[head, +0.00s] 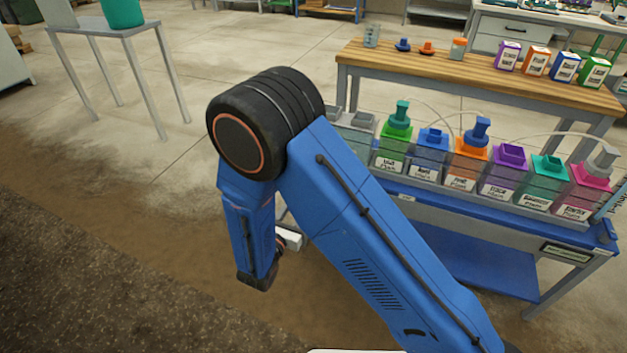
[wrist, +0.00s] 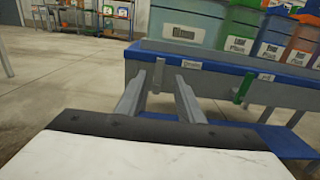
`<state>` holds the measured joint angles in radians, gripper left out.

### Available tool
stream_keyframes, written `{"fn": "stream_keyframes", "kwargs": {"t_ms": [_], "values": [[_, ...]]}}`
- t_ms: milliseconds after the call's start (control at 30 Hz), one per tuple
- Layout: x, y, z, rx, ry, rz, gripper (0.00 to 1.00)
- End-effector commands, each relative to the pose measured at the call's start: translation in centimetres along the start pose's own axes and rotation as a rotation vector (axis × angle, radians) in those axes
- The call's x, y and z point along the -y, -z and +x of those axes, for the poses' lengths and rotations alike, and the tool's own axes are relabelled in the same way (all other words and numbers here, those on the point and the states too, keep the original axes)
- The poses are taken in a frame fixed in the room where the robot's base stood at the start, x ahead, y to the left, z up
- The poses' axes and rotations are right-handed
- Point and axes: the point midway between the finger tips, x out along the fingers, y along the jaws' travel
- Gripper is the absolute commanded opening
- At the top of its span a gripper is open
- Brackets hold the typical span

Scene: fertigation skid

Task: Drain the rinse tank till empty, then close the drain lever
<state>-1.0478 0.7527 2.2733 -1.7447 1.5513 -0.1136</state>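The rinse tank is the clear grey tank at the left end of the row in the head view (head: 352,140); its lower part also shows at the top of the wrist view (wrist: 170,18). I cannot tell its liquid level. A small grey upright piece, which looks like its drain lever (wrist: 158,74), hangs at the blue bench edge, left of a small label. My gripper (wrist: 157,88) is open, its two fingers apart and pointing at the bench edge. The grey piece shows between the fingertips; I see no contact. In the head view my arm hides most of the gripper.
A green lever (wrist: 244,85) hangs to the right under the green tank (head: 392,147). More coloured tanks stand along the blue bench (head: 420,203). A wooden table (head: 470,75) with bottles stands behind. A grey stand (head: 105,25) is at the left. The floor between is open.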

Motion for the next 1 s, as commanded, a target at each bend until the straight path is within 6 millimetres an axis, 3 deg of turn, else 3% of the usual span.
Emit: {"fn": "stream_keyframes", "kwargs": {"t_ms": [600,800,1000], "values": [[0.1,0.0,10.3,0.000,0.003,0.001,0.34],[0.1,0.0,12.2,-0.001,0.001,0.000,0.34],[0.1,0.0,12.8,-0.001,0.001,-0.001,0.34]]}}
